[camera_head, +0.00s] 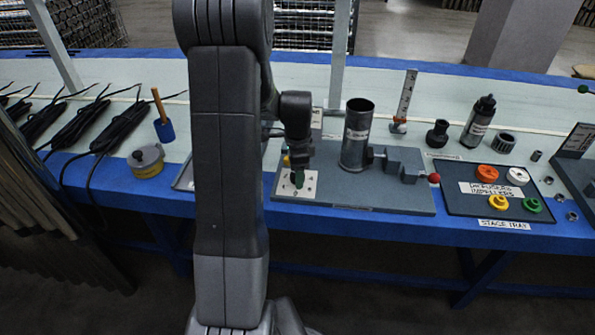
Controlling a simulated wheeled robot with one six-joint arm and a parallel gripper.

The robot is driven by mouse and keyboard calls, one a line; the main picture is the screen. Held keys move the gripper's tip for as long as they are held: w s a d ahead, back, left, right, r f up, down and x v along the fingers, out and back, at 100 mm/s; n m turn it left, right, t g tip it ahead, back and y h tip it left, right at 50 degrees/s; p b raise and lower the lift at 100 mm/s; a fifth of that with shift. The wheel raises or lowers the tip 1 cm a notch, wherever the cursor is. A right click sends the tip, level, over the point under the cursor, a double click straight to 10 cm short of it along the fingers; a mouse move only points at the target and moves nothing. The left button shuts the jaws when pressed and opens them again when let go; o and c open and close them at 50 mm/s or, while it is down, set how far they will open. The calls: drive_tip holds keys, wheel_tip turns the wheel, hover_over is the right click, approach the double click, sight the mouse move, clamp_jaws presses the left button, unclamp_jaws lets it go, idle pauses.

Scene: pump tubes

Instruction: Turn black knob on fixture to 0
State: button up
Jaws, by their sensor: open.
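The fixture is a grey base plate (395,195) on the blue-edged bench, with an upright dark cylinder (356,135) near its middle. A white dial plate (310,188) with small dark marks lies at its left end. My gripper (299,170) points down over this dial plate, with its jaws open. A dark greenish piece shows at the dial's middle under the gripper; I cannot tell whether it is the black knob or a fingertip. The knob's pointing direction and the dial's figures are hidden or too small to read.
A grey clamp block (400,162) with a red ball end (434,178) stands right of the cylinder. A stage tray (470,207) with coloured rings is farther right. A dark bottle (479,121) stands behind it. My arm hides the middle-left.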

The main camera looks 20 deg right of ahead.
drive_tip(key=c, duration=1)
drive_tip(key=shift+r+n, duration=0.1)
drive_tip(key=shift+n, duration=0.3)
drive_tip(key=n+p, duration=0.1)
drive_tip(key=n, duration=0.3)
drive_tip(key=n+p, duration=0.1)
drive_tip(key=n, duration=0.4)
drive_tip(key=shift+p, duration=0.3)
drive_tip(key=n, duration=0.4)
drive_tip(key=shift+p, duration=0.3)
drive_tip(key=n, duration=0.3)
drive_tip(key=shift+n, duration=0.3)
drive_tip(key=n+p, duration=0.1)
drive_tip(key=n, duration=0.5)
drive_tip(key=shift+n, duration=0.3)
